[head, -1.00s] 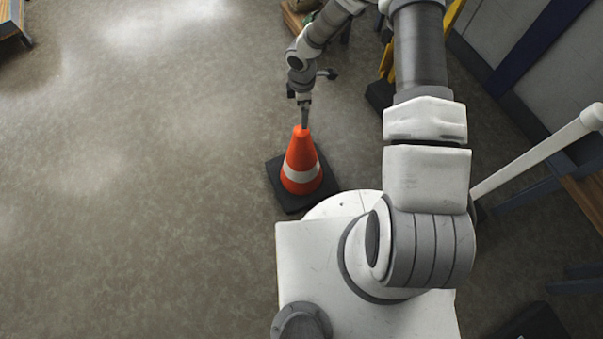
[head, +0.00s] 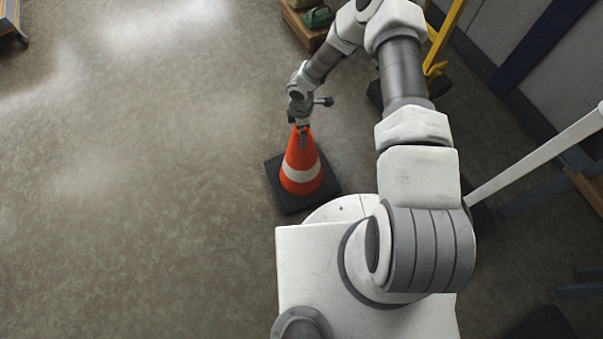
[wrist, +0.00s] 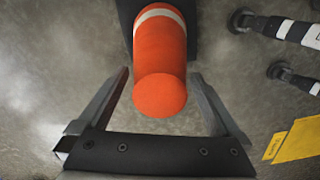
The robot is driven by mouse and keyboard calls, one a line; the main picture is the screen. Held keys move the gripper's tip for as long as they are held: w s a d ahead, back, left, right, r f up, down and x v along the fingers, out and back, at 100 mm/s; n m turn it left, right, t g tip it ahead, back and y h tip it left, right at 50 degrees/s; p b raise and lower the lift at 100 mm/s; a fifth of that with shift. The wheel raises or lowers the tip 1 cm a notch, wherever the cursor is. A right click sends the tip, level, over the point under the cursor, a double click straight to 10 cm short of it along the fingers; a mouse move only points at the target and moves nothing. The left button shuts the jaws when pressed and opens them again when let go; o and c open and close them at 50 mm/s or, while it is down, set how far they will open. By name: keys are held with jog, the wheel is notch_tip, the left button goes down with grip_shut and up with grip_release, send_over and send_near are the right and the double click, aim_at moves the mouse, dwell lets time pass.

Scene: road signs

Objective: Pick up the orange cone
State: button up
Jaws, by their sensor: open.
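The orange cone (head: 301,160) has a white band and a square black base (head: 324,190), and it stands upright on the floor in front of my body. In the wrist view the cone's round top (wrist: 160,96) faces the camera, with the body and white band beyond it. My gripper (head: 302,133) is at the cone's top in the head view. In the wrist view my gripper (wrist: 160,90) is open, with one finger on each side of the cone's top and visible gaps on both sides. The far part of the base is cut off in the wrist view.
A wooden crate (head: 299,30) with a green item stands at the top. A yellow frame (head: 440,45) stands right of my arm. Black-and-white posts (wrist: 290,32) and a yellow sign (wrist: 296,142) show in the wrist view. The floor (head: 120,190) to the left is clear.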

jog(key=shift+f, duration=0.8)
grip_shut()
